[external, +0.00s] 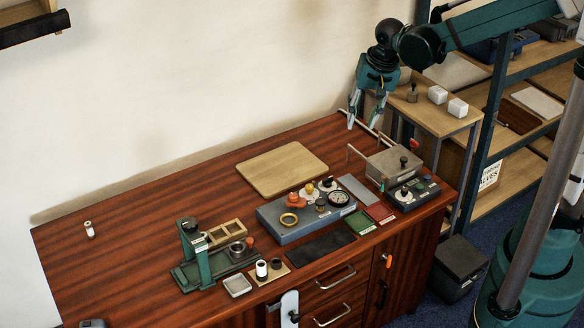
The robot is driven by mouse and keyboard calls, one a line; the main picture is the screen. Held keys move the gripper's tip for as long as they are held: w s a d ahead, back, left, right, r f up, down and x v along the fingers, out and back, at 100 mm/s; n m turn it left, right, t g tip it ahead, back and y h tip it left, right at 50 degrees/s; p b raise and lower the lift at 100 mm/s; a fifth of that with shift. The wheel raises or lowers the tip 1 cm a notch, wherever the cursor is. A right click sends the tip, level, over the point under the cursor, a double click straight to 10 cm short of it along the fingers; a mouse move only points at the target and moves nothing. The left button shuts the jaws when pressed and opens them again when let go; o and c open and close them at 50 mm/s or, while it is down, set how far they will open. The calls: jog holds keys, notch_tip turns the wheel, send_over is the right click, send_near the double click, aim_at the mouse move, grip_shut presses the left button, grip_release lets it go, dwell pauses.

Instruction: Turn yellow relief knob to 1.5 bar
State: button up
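The blue-grey manifold block (297,231) lies on the wooden bench. I cannot tell for sure which is the relief knob, and no setting can be read. A round gauge (338,198) sits at the block's right end; its reading is too small to tell. My gripper (363,124) hangs above the bench's back right, fingers apart and empty. It is well above the manifold and to its right, touching nothing.
A grey box (393,163) with thin rods and a dark control box (413,192) stand to the manifold's right. A green press-like fixture (195,250) stands left. A wooden board (282,169) lies behind. The bench's left half is mostly clear.

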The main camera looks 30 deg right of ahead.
jog(key=w+a+f+m+g, duration=0.1)
jog(key=w+a+f+m, duration=0.1)
jog(key=w+a+f, duration=0.3)
jog(key=m+g+p, duration=0.2)
send_over(309, 186)
jog(key=shift+h, duration=0.4)
notch_tip(309, 186, down, 9)
jog(key=shift+f, duration=0.35)
jog(key=shift+f+b, duration=0.8)
jog(key=shift+f, duration=3.1)
jog(key=c, duration=0.9)
